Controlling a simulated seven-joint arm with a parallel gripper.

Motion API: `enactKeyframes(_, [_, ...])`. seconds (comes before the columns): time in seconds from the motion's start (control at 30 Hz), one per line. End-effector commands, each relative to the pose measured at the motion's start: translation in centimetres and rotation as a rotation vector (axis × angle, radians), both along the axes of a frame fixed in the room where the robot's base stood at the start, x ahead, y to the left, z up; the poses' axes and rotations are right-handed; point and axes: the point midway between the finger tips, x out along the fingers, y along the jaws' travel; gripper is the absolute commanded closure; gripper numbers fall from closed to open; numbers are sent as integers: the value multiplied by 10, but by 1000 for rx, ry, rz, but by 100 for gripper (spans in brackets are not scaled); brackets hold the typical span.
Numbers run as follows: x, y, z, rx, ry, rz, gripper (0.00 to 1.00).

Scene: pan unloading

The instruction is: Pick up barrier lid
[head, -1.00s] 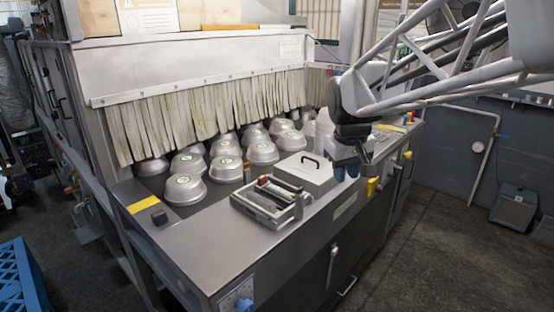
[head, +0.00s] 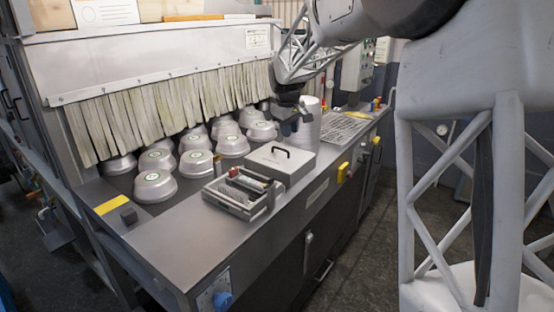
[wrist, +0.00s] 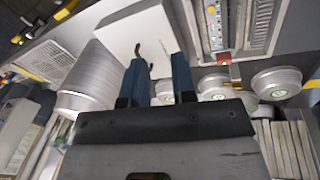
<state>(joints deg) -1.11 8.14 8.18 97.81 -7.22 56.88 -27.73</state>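The barrier lid (head: 290,166) is a pale grey square lid on a box on the counter, with a black handle (head: 280,151) on top. It also shows in the wrist view as a pale panel (wrist: 122,32), with part of its dark handle (wrist: 139,49) beside one fingertip. My gripper (head: 291,128) is above the lid, toward its back edge, apart from it in the head view. In the wrist view its two blue fingers (wrist: 159,60) are spread with nothing held between them. The fingers hide part of the lid there.
A tray of tools (head: 238,206) stands left of the lid. A stack of silver pans (head: 308,138) is close behind it. Several domed pans (head: 155,184) sit before the strip curtain (head: 150,112). A grate (head: 345,130) lies farther right.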

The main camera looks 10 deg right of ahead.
Motion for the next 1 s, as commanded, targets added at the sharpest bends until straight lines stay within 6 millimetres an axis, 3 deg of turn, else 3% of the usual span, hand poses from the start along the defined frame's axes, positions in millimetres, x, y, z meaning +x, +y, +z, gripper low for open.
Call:
enactKeyframes(0.2, [57, 2, -24, -20, 16, 60, 75])
enactKeyframes(0.6, [147, 6, -73, -56, 41, 169, 75])
enactKeyframes(0.8, [172, 7, -89, -66, 47, 201, 75])
enactKeyframes(1.0, [179, 7, -94, -69, 50, 211, 75])
